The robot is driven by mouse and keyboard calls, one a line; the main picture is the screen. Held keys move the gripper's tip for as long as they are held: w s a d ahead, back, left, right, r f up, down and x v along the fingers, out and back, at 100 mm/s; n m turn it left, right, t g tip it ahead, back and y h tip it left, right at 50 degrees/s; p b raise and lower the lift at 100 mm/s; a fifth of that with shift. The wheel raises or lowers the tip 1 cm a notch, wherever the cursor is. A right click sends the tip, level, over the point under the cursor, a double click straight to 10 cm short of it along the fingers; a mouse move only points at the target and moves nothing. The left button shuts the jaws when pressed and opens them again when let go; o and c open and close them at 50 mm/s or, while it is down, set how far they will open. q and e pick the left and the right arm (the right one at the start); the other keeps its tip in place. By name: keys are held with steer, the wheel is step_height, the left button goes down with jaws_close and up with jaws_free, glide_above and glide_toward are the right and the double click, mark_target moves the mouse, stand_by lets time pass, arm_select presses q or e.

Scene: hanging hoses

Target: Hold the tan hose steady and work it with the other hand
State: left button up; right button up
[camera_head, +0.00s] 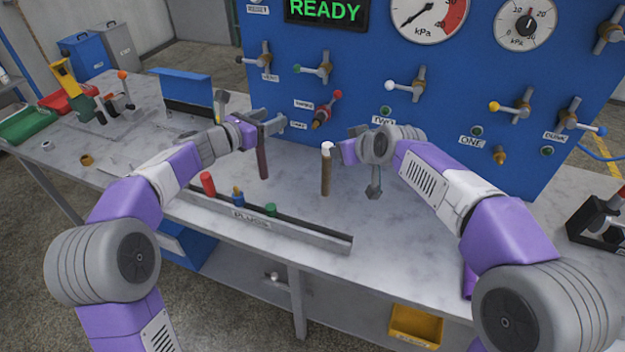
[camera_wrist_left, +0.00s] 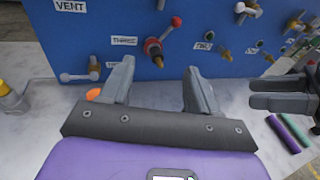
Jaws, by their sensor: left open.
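The tan hose (camera_head: 326,175) is a short upright piece with a white top in the middle of the head view. I cannot make it out in the left wrist view. My left gripper (camera_head: 272,128) is left of it, near the blue panel; its two fingers stand apart in the left wrist view (camera_wrist_left: 158,88), with nothing between them. A dark maroon hose (camera_head: 263,163) shows just below this gripper. My right gripper (camera_head: 344,145) is close beside the tan hose's upper end, on its right. Its fingers look apart in the left wrist view (camera_wrist_left: 252,92); contact with the hose is unclear.
The blue panel (camera_head: 365,165) with valves and gauges stands behind the grippers. A grey rack (camera_head: 325,240) with red, blue and green plugs lies along the bench's front. A black block (camera_head: 598,235) sits at the right.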

mark_target(323, 182)
arm_select(q)
steer(key=d+f+m+g, duration=0.1)
steer(key=d+f, duration=0.2)
steer(key=f, duration=0.3)
steer(key=s+d+f+m+g, duration=0.1)
steer(key=d+f, duration=0.3)
steer(key=f, duration=0.3)
steer(key=s+d+f+g, duration=0.1)
steer(key=d+f+g, duration=0.1)
steer(key=d+f, duration=0.2)
step_height(323, 182, down, 2)
steer(key=shift+d+f+m, duration=0.15)
steer(key=shift+f+m, duration=0.1)
steer(key=shift+m, duration=0.15)
steer(key=shift+w+d+f, duration=0.1)
steer(key=shift+d+f, duration=0.15)
steer(key=shift+d, duration=0.05)
steer(key=x, duration=0.6)
steer(key=shift+w+d, duration=0.2)
steer(key=shift+w, duration=0.05)
